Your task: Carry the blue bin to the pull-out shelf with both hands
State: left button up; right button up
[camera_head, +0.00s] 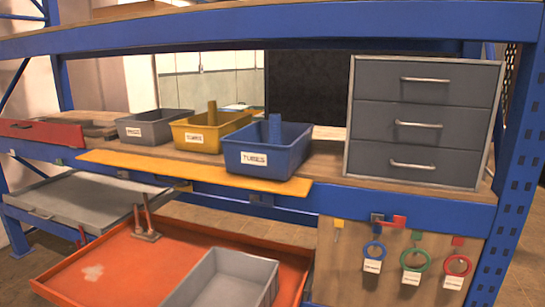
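The blue bin (285,160) stands upright on the wooden shelf, right of the yellow bin, with a white label on its front and a blue cylinder (275,129) standing up inside it. Below it, an orange-red pull-out shelf (120,272) extends forward from the rack. A grey pull-out tray (85,196) also extends at the left, a little higher. I cannot tell which of the two the task means. Neither of my grippers shows in the head view.
A yellow bin (206,138) and a grey bin (152,131) stand left of the blue bin. A grey drawer cabinet (425,122) is to its right. A yellow strip (190,171) runs along the shelf edge. A grey bin (232,281) occupies the orange shelf's right part; its left is mostly clear.

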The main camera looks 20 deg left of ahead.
aim_at(174, 280)
jog(key=i+j+z, duration=0.15)
jog(key=j+z, duration=0.15)
jog(key=j, duration=1)
jog(key=j+z, duration=0.3)
jog(key=j, duration=1)
jog(key=k+j+z, duration=0.1)
jog(key=j+z, duration=0.2)
jog(key=j, duration=1)
